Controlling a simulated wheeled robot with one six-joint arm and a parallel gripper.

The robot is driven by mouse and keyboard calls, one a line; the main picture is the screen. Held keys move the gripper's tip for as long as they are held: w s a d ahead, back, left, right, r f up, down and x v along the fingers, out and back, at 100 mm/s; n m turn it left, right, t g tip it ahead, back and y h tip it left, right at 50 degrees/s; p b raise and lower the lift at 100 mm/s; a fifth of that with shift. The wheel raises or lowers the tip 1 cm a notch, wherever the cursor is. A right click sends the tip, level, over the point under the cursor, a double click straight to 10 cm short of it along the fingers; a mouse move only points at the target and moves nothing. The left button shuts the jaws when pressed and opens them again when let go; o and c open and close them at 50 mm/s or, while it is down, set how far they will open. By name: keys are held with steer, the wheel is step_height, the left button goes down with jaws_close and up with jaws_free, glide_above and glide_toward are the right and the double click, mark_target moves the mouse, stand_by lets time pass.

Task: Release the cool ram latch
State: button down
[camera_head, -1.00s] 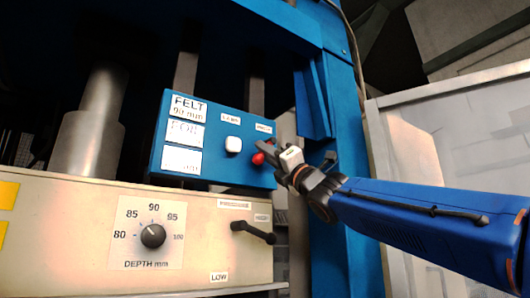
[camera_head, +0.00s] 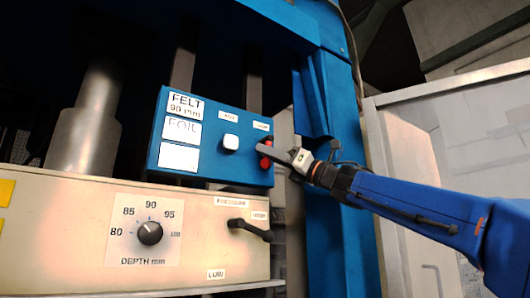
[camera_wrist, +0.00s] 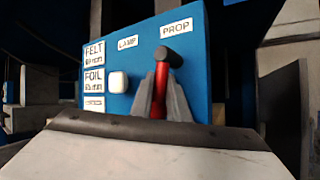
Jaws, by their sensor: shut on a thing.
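In the head view, the red lever (camera_head: 265,163) shows at the panel's right edge, partly hidden behind my gripper (camera_head: 272,153), which reaches in from the right. No label reading ram latch can be made out.
A white square button (camera_head: 230,143) under the LAMP label sits left of the lever, beside FELT and FOIL plates (camera_head: 183,131). Below are a black pressure handle (camera_head: 250,230) and a depth dial (camera_head: 150,233). A blue post (camera_head: 325,180) stands close behind my wrist.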

steer(key=shift+w+d+n+g, duration=0.2)
steer(key=shift+n+g, duration=0.3)
steer(key=shift+n, duration=0.2)
steer(key=shift+w+d+n+g, duration=0.1)
steer(key=shift+d+n+g, duration=0.05)
steer(key=shift+n+g, duration=0.45)
steer(key=c, duration=2)
jaws_free()
steer(key=v, duration=1.7)
steer(key=shift+s+d, duration=0.3)
steer(key=shift+r, duration=0.15)
